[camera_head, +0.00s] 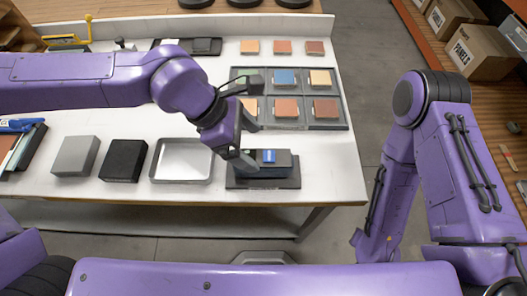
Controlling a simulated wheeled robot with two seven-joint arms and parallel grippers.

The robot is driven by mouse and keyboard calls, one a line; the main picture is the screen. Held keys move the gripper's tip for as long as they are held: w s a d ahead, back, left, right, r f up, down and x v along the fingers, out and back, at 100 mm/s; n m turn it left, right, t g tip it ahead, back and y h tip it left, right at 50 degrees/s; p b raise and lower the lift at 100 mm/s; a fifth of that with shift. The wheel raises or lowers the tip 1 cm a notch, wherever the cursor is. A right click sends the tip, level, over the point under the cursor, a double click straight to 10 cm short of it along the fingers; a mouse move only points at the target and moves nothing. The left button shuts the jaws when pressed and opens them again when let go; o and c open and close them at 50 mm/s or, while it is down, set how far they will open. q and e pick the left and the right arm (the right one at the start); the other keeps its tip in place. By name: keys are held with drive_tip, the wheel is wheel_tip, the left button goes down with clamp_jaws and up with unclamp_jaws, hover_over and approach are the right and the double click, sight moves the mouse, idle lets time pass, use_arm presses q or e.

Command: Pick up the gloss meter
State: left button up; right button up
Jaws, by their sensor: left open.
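A small dark box with a blue side and a small bright blue patch on top, which looks like the gloss meter (276,168), sits on a flat black base (242,183) near the front right of the white table. My left gripper (250,120) is open, with its two dark fingers spread apart. One finger is just above and left of the meter, and the other is farther back near the swatch tray. Nothing shows between the fingers. My right arm hangs down on the right side, and its gripper is out of view.
A grey tray (345,108) with several coloured blocks stands behind the meter. An empty metal tray (183,160), a black block (123,160) and a grey block (75,156) lie left of it. The white table (335,165) is bare at the right front. Boxes (480,52) stand on a shelf at right.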

sight(263, 156)
use_arm(q)
drive_tip(key=shift+s+x, duration=0.15)
drive_tip(key=shift+x, duration=0.45)
drive_tip(key=shift+s+x, duration=0.15)
drive_tip(key=shift+x, duration=0.45)
drive_tip(key=x, duration=0.5)
drive_tip(key=shift+w+d+f, duration=0.15)
drive_tip(key=shift+w+d, duration=0.05)
drive_tip(key=shift+w, duration=0.05)
drive_tip(key=shift+a, duration=0.15)
drive_tip(key=c, duration=1.1)
drive_tip(key=shift+c, duration=1.4)
